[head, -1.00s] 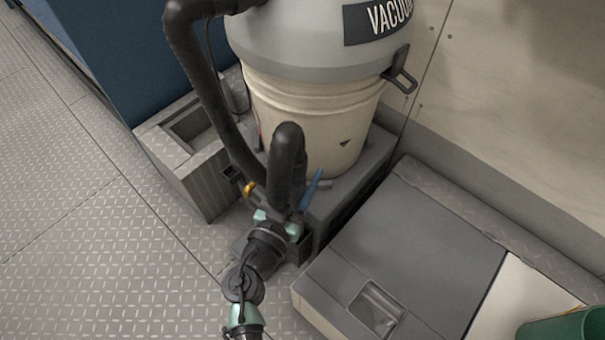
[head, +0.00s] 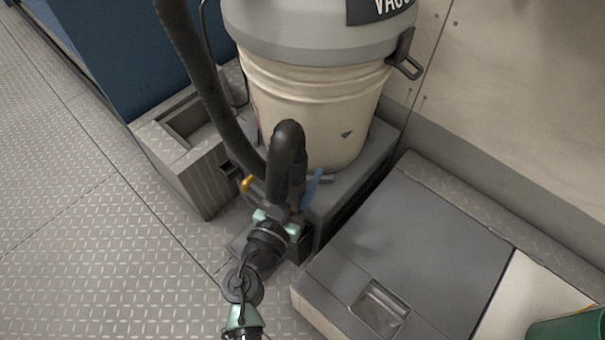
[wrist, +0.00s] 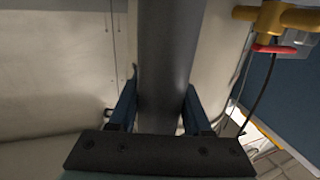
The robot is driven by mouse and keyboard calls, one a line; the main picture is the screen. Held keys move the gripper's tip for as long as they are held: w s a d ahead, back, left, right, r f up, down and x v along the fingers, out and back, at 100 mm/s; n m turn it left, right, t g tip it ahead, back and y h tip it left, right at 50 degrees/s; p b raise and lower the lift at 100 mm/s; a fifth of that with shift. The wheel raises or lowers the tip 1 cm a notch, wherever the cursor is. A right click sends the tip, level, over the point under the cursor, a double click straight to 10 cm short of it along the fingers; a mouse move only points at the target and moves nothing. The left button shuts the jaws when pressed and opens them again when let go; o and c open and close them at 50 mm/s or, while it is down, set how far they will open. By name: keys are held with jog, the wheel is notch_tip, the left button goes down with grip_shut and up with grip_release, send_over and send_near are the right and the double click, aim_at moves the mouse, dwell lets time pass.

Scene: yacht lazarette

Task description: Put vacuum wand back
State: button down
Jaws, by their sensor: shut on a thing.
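The vacuum wand shows as a thick dark tube (head: 289,150), with its upper end bent over, in front of the vacuum. In the wrist view the dark tube (wrist: 166,60) runs upright between two blue fingers. My gripper (wrist: 163,105) is shut on it. In the head view one blue finger (head: 313,187) shows right of the tube, and my wrist hides the wand's lower part. The vacuum (head: 310,110) has a beige drum and grey lid and stands on a grey base (head: 365,175). I cannot tell whether the wand touches the base.
A black hose (head: 205,90) curves down left of the drum. A grey open-topped box (head: 190,160) stands at the left, and a low grey-lidded locker (head: 410,250) at the right. A green container (head: 570,328) is at bottom right. The tread-plate floor (head: 75,220) is clear at left.

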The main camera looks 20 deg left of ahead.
jog(key=shift+b, duration=0.45)
dwell(0.5)
jog(key=shift+c, duration=1.3)
grip_release()
jog(key=shift+f, duration=0.1)
jog(key=s+p, duration=0.1)
jog(key=s, duration=1.2)
jog(key=shift+a+p, duration=0.2)
jog(key=shift+p, duration=0.1)
